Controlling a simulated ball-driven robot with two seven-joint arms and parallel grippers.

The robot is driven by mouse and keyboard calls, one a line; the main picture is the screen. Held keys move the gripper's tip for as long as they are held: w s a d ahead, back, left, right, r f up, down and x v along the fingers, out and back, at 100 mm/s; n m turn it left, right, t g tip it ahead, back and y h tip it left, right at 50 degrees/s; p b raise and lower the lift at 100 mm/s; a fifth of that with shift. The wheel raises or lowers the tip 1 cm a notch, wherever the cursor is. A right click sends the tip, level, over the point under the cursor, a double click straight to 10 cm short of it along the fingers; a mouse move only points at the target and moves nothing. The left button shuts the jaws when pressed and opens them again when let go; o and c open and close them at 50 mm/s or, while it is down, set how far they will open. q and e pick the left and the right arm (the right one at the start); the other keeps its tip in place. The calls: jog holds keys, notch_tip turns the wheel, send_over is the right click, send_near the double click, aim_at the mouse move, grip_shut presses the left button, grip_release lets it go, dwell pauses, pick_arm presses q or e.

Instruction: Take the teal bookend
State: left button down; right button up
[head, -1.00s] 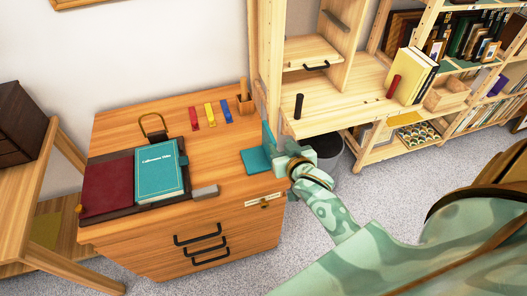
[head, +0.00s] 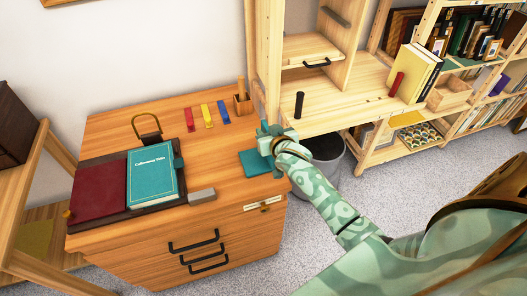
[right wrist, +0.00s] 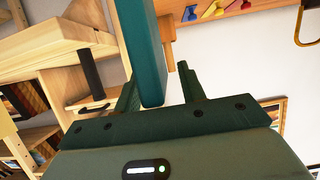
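The teal bookend (head: 255,163) stands at the right end of the wooden desk, its flat base on the desktop. In the head view my right gripper (head: 268,138) is at its upright plate and hides much of it. In the right wrist view the upright plate (right wrist: 140,45) reaches down between the two fingers of my right gripper (right wrist: 158,85). The fingers are apart. My left gripper is not in view.
On the desk (head: 205,150) are a teal book (head: 153,178), a dark red book (head: 98,190), a grey block (head: 201,196) and coloured tags (head: 207,116). A wooden shelf unit (head: 345,100) stands close right of the bookend, with a grey bin (head: 326,160) below.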

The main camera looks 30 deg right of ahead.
grip_shut()
dwell(1.3)
